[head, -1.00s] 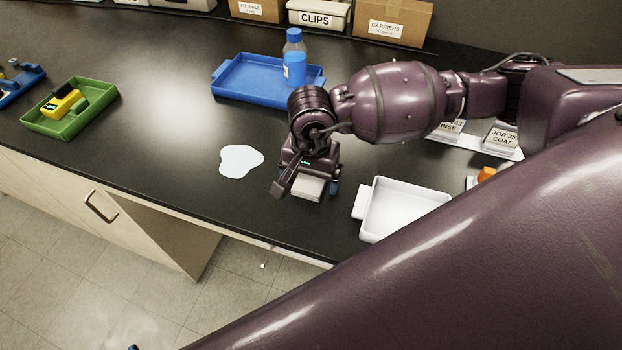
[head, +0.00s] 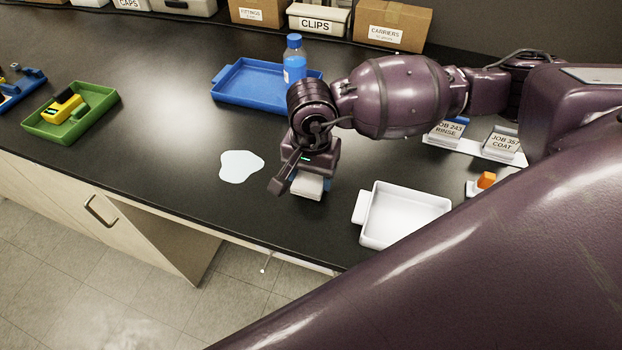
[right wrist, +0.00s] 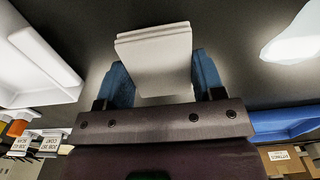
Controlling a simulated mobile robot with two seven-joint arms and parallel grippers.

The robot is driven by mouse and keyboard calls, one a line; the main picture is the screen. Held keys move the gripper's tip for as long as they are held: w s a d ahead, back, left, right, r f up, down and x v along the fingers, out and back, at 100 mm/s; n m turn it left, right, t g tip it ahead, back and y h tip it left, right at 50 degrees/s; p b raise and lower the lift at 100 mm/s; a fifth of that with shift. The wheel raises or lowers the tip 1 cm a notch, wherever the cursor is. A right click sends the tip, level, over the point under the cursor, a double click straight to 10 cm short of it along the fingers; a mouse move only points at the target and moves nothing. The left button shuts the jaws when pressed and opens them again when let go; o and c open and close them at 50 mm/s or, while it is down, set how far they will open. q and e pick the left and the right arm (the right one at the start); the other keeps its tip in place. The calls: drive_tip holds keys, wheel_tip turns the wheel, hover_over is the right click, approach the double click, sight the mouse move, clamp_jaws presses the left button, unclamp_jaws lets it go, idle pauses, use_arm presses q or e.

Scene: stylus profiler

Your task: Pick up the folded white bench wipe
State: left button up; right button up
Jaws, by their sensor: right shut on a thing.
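The folded white bench wipe (head: 307,185) is a small layered white block under my right gripper (head: 305,183) in the head view. In the right wrist view the wipe (right wrist: 155,60) sits between the two blue fingers of the right gripper (right wrist: 160,80). The right gripper is shut on it. I cannot tell from these frames how far the wipe is off the black bench. My left gripper is not in view.
A pale puddle (head: 241,166) lies left of the gripper. A white tray (head: 412,190) stands to the right, a blue tray (head: 226,88) with a blue bottle (head: 294,62) behind. A green tray (head: 40,123) is far left. The bench's front edge is close.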

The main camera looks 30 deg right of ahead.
sight(311, 177)
wheel_tip(311, 177, up, 18)
idle(0.3)
drive_tip(key=shift+f, duration=0.1)
